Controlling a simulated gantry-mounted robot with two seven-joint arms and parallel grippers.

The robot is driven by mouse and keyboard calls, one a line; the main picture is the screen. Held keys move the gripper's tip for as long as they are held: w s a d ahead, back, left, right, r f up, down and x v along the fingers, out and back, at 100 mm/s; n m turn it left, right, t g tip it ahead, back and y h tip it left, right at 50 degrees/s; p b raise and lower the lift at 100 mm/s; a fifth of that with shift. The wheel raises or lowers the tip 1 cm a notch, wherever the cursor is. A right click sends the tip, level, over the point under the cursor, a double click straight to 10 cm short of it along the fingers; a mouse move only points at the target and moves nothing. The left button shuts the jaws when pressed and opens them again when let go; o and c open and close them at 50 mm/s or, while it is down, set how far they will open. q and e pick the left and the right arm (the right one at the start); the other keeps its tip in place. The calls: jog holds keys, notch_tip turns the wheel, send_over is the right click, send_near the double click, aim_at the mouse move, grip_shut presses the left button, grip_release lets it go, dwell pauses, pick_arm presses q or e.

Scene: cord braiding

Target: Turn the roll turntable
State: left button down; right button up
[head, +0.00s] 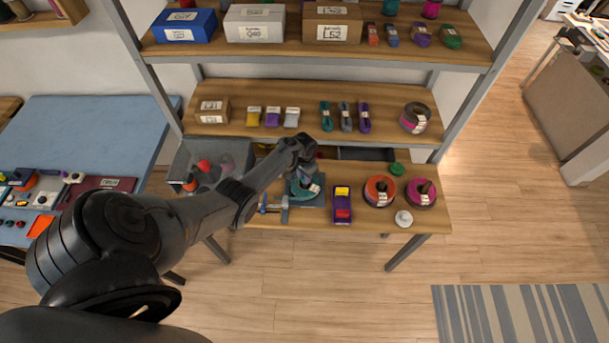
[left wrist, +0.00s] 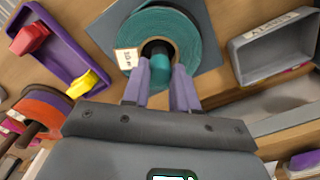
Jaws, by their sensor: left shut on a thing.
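The teal roll (head: 303,192) lies flat on a grey square turntable base (head: 320,200) on the lower table. The roll also shows in the left wrist view (left wrist: 185,30), with a white label on one side and a dark centre hole. My left gripper (head: 306,172) reaches over the roll from above. In the left wrist view, its two purplish fingers (left wrist: 160,92) are shut on a short teal peg (left wrist: 160,70) near the roll's centre. My right gripper is not in view.
A purple tray (head: 342,205) with a yellow and a red piece stands right of the turntable. Orange (head: 380,190) and magenta (head: 421,192) rolls sit further right. A blue-handled clamp (head: 284,208) is at the table's front edge. A shelf (head: 300,125) stands behind.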

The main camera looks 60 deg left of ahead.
pick_arm(q)
jog(key=shift+m, duration=1.2)
jog(key=shift+a+m, duration=0.1)
jog(key=shift+m, duration=2.5)
jog(key=shift+f+m+b, duration=0.1)
jog(key=shift+m+b, duration=0.25)
jog(key=shift+m, duration=1.15)
jog(key=shift+m, duration=0.5)
jog(key=c, duration=0.9)
grip_release()
